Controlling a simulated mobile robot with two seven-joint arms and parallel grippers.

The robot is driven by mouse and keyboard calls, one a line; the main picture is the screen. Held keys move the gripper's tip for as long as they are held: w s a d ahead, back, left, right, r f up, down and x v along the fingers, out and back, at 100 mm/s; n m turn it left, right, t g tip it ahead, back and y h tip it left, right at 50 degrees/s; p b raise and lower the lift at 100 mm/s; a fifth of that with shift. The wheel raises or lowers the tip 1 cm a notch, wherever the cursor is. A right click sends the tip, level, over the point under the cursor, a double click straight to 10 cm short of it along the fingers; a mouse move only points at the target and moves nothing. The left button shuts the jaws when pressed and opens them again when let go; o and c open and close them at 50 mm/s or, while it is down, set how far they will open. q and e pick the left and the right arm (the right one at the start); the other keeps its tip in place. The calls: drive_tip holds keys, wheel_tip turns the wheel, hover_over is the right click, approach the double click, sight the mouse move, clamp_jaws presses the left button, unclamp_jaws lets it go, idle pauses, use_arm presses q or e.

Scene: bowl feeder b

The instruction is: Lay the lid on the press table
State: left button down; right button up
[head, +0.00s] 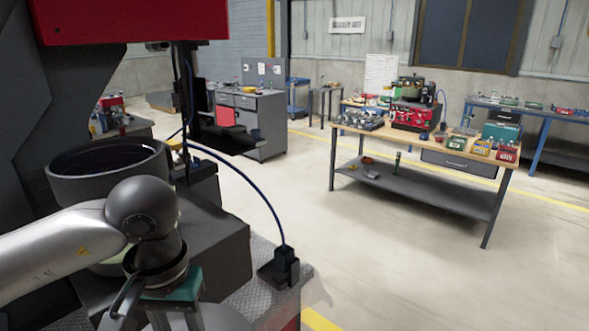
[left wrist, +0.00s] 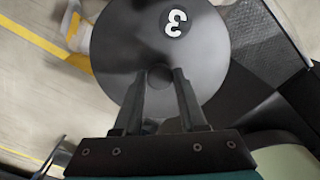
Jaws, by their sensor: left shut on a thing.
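My right gripper is not in view.
A dark round feeder bowl (head: 65,180) stands behind my left forearm. A dark block (head: 222,245) lies right of my wrist, and a blue cable (head: 262,198) arcs down to a small black box (head: 280,268). A workbench (head: 430,150) stands far right across open floor.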

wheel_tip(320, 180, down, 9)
drive_tip(key=b, duration=0.7)
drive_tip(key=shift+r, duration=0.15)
